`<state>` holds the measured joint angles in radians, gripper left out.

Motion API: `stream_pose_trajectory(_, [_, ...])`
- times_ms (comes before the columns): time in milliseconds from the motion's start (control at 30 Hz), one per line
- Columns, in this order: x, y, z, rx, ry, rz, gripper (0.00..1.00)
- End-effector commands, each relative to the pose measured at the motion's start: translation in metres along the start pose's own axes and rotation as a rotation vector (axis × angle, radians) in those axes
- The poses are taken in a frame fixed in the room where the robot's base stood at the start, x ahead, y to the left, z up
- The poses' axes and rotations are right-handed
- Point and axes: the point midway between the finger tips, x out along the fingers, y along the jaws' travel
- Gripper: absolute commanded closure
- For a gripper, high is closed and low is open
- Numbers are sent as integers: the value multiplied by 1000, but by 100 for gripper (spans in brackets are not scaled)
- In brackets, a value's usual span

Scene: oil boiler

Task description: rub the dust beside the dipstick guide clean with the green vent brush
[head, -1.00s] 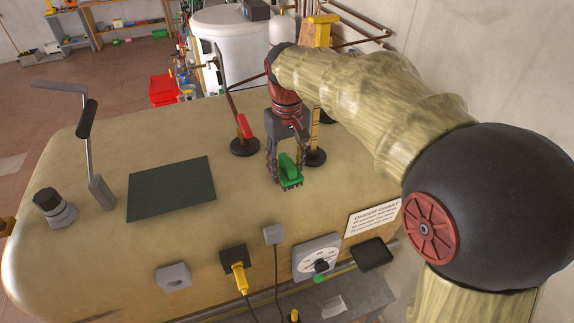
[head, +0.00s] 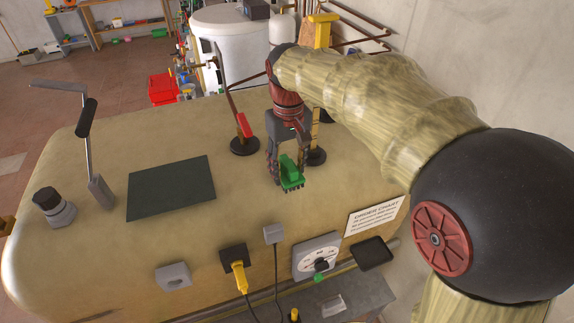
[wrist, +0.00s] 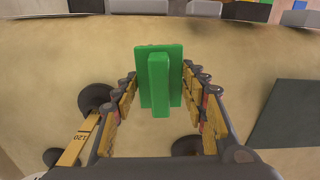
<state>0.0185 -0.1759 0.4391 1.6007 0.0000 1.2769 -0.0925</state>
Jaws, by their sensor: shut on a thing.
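The green vent brush (head: 290,172) is held upright with its bristles down, over the tan boiler top. It also shows in the wrist view (wrist: 159,80), between the fingers. My gripper (head: 284,160) is shut on it; in the wrist view the two fingers (wrist: 160,90) flank its sides. I cannot tell whether the bristles touch the surface. A yellow dipstick marked with numbers (wrist: 80,142) stands behind my gripper, in a round dark base (head: 314,156) partly hidden by the fingers. No distinct dust patch can be made out.
A red-handled lever on a dark round base (head: 244,140) stands left of my gripper. A dark green plate (head: 170,188) lies further left, with a crank (head: 88,125) beyond it. A gauge (head: 317,256) and a yellow plug (head: 239,270) sit along the front. The top between plate and brush is clear.

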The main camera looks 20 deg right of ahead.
Motion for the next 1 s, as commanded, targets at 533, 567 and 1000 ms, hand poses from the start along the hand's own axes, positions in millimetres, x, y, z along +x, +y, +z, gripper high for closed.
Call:
stream_pose_trajectory(533, [-1,1,-19,0,-4,0,77])
stream_pose_trajectory(567, [-1,2,-20,0,-4,0,77])
stream_pose_trajectory(1000, [1,0,-4,0,-1,0,77])
